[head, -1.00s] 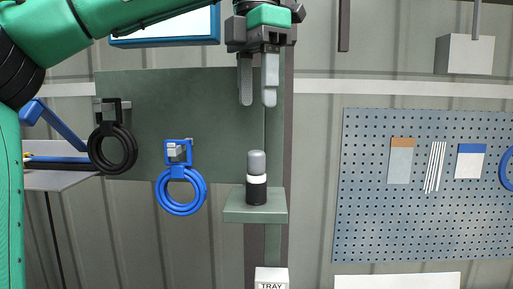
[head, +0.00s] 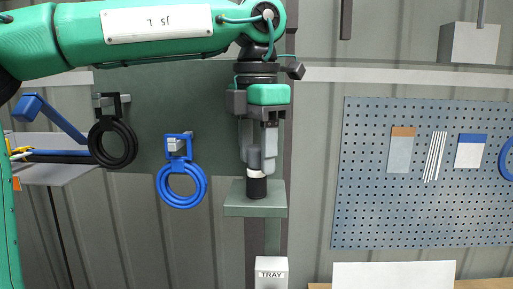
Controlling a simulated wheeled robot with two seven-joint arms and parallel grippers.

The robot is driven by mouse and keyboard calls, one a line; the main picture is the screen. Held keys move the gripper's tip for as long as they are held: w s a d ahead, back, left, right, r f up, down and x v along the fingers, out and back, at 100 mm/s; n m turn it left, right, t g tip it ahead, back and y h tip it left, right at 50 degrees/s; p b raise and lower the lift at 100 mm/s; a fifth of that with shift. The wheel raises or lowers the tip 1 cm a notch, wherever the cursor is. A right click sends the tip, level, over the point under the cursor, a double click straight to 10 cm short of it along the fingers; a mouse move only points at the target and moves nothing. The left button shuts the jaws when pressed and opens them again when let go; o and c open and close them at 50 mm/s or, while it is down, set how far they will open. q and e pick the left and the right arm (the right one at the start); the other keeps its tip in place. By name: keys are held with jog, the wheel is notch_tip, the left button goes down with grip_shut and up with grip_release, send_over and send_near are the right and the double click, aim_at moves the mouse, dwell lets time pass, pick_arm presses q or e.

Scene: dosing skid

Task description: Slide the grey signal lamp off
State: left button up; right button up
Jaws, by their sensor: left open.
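The grey signal lamp (head: 254,160) has a grey domed top, a white band and a black base (head: 257,188). It stands upright on a small green shelf (head: 254,209) in the middle of the head view. My left gripper (head: 259,165) points down from above, with its fingers around the lamp's upper part. The fingers are open, and the right finger reaches down to about the white band. I cannot tell whether either finger touches the lamp. My right gripper is not in view.
A black cable coil (head: 113,143) and a blue coil (head: 182,185) hang on hooks left of the shelf. A white box marked TRAY (head: 271,272) is below it. A blue pegboard (head: 370,215) is at right. The wall between shelf and pegboard is clear.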

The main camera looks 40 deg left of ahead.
pick_arm(q)
jog(key=c, duration=1.1)
jog(key=shift+o, duration=0.2)
jog(key=shift+r, duration=3)
